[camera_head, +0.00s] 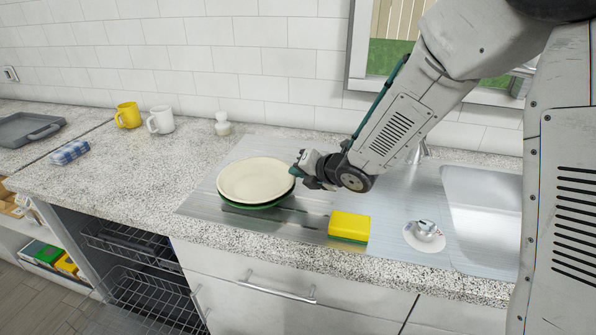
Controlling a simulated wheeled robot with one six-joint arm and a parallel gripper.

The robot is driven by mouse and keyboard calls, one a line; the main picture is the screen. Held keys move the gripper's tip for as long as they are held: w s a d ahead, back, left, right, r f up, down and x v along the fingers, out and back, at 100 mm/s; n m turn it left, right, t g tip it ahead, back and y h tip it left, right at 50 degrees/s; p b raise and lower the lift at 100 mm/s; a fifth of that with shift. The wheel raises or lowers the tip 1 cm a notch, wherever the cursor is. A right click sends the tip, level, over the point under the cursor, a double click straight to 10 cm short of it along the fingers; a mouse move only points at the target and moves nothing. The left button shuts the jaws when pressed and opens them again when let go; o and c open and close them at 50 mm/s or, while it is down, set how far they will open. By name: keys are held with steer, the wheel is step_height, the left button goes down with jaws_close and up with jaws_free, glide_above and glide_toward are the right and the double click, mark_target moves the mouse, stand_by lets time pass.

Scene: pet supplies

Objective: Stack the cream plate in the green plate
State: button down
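The cream plate (256,179) is on top of the green plate (262,206) on the metal drainboard. Only the front and right edge of the green plate shows beneath it. The two look roughly aligned, and I cannot tell whether the cream plate rests fully in the green one. My gripper (301,172) is at the right rim of the cream plate, touching or very close to it. The fingertips are small and partly hidden, so whether they grip the rim is unclear.
A yellow and green sponge (348,227) and a small dish with a metal item (425,233) stand to the right, before the sink (482,215). Yellow (128,115) and white (161,120) mugs and a small white object (222,124) stand at the back. The left counter has free room.

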steer(key=c, duration=1.9)
jaws_free()
steer(key=shift+f, duration=0.1)
steer(key=shift+c, duration=0.2)
steer(key=shift+s+d+r, duration=0.2)
steer(key=shift+r, duration=0.2)
steer(key=v, duration=1.1)
steer(key=shift+s+r, duration=0.15)
